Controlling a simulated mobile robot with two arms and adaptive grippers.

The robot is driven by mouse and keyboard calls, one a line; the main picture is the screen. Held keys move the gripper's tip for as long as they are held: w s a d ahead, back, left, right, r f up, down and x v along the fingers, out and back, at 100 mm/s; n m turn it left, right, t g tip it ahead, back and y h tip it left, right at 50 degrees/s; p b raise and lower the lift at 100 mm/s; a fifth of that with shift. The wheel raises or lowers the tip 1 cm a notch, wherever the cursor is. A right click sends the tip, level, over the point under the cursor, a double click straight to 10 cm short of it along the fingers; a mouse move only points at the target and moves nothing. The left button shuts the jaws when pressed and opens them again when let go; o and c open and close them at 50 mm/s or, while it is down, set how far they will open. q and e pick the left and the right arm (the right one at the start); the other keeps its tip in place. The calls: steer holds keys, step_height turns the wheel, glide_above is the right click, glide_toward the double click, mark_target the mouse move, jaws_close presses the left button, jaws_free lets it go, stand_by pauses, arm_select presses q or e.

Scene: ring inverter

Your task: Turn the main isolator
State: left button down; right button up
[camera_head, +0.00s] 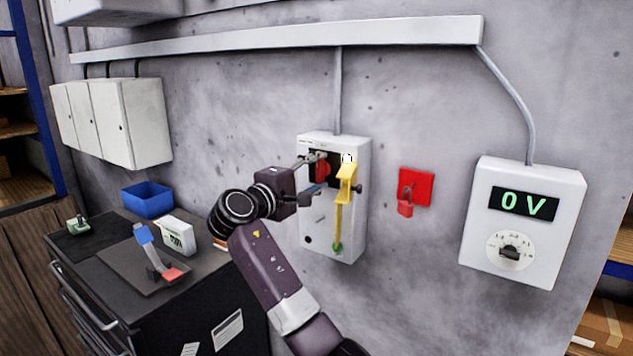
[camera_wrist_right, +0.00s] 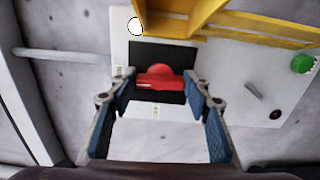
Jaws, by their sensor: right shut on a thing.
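The main isolator is a pale box (camera_head: 318,222) on the wall with a red rotary handle (camera_head: 322,169) on a black plate. My right gripper (camera_head: 318,173) reaches it from the left. In the right wrist view, the red handle (camera_wrist_right: 160,82) lies between the fingertips of my right gripper (camera_wrist_right: 162,88), which is shut on it. A yellow bar (camera_head: 339,210) runs down the box beside the handle, with a green part (camera_head: 337,247) at its lower end. My left gripper is not in view.
A red plate (camera_head: 420,184) with a red padlock (camera_head: 405,207) hangs right of the isolator. A meter box (camera_head: 527,245) further right reads 0 V. A dark cabinet at lower left bears a blue bin (camera_head: 147,202), a white device (camera_head: 177,237) and a lever tool (camera_head: 150,255).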

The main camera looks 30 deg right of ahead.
steer(key=shift+f+m, duration=0.15)
steer(key=shift+m, duration=0.25)
steer(key=o, duration=1.2)
steer(key=shift+c, duration=0.2)
steer(key=shift+a, duration=0.1)
steer(key=v, duration=1.2)
